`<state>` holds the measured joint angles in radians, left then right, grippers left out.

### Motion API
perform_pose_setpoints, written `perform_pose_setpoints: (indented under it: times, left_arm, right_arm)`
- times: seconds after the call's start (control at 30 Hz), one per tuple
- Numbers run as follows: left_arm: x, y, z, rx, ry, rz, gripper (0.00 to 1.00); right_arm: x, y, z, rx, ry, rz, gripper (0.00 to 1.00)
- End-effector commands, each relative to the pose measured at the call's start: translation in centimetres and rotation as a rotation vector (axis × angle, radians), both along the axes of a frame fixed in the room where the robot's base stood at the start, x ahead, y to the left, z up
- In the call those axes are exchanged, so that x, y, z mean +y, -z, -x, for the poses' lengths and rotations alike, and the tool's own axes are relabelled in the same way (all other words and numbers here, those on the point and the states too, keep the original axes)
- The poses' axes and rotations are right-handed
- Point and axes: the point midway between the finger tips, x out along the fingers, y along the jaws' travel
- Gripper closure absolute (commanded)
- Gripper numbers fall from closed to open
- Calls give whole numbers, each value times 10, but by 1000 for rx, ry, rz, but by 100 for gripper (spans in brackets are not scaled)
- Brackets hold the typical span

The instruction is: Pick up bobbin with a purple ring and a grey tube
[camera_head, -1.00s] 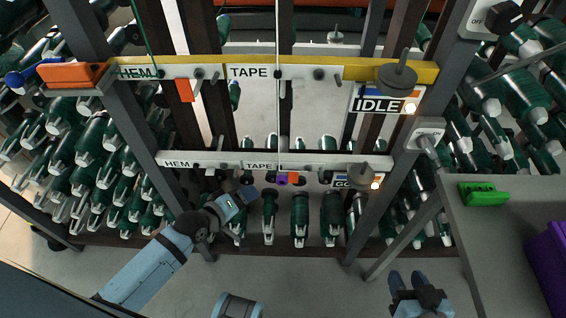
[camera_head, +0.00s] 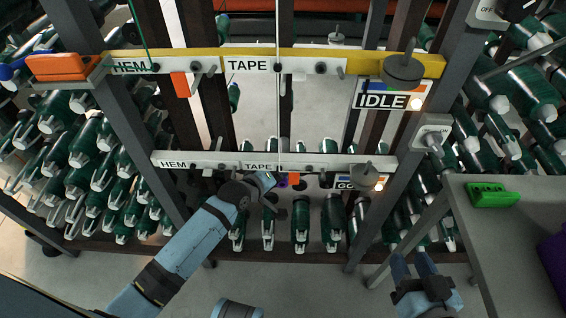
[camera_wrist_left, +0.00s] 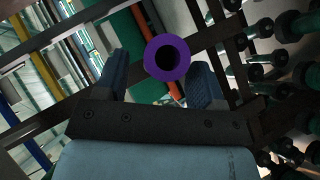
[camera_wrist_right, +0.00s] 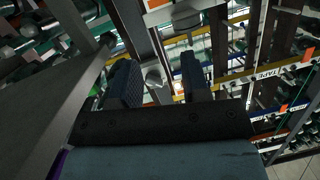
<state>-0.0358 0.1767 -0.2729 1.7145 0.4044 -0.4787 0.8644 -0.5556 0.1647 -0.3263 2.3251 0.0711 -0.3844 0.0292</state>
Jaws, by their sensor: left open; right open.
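The bobbin's purple ring (camera_wrist_left: 167,76) faces the left wrist camera, with a dark round opening in its middle. It lies between the spread fingers of my left gripper (camera_wrist_left: 160,61), with gaps on both sides. In the head view the purple ring (camera_head: 283,181) is small, under the lower TAPE label, partly behind my left gripper (camera_head: 271,190). I cannot make out the colour of its tube. My left gripper is open and empty. My right gripper (camera_head: 412,262) is open and empty at lower right, far from the bobbin, and also shows in the right wrist view (camera_wrist_right: 157,58).
The lower rail (camera_head: 220,162) and yellow upper rail (camera_head: 215,57) cross the frame. An orange piece (camera_head: 294,180) sits right beside the purple ring. Rows of green bobbins (camera_head: 300,220) stand behind. A grey table (camera_head: 500,225) with a green block (camera_head: 490,195) stands at right.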

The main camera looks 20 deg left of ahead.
Motion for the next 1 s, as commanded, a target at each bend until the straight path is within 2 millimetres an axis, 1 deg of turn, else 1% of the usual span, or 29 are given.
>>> perform_pose_setpoints:
  times: [0.07, 0.17, 0.2, 0.37, 0.4, 0.43, 0.9, 1.0]
  left_arm:
    - [0, 0, -1, 0, 0, 0, 37]
    - [0, 0, 0, 0, 0, 0, 37]
    - [0, 0, 0, 0, 0, 0, 39]
    - [0, 0, 0, 0, 0, 0, 76]
    - [0, 0, 0, 0, 0, 0, 85]
    - [0, 0, 0, 0, 0, 0, 91]
    - [0, -3, -2, 0, -1, -1, 91]
    - [-1, -5, -3, -1, -1, 0, 91]
  right_arm:
    - [1, -3, -1, -8, -2, -3, 57]
    - [1, -1, -1, -3, -3, -2, 57]
    - [1, 0, 0, 0, -2, 0, 57]
    - [0, 4, 1, 9, -1, 2, 57]
    - [0, 4, 1, 10, 1, 3, 57]
    - [-1, 4, 1, 11, 1, 4, 57]
    - [-3, 4, 1, 25, 6, 18, 57]
    - [-6, 8, 4, 57, 9, 39, 57]
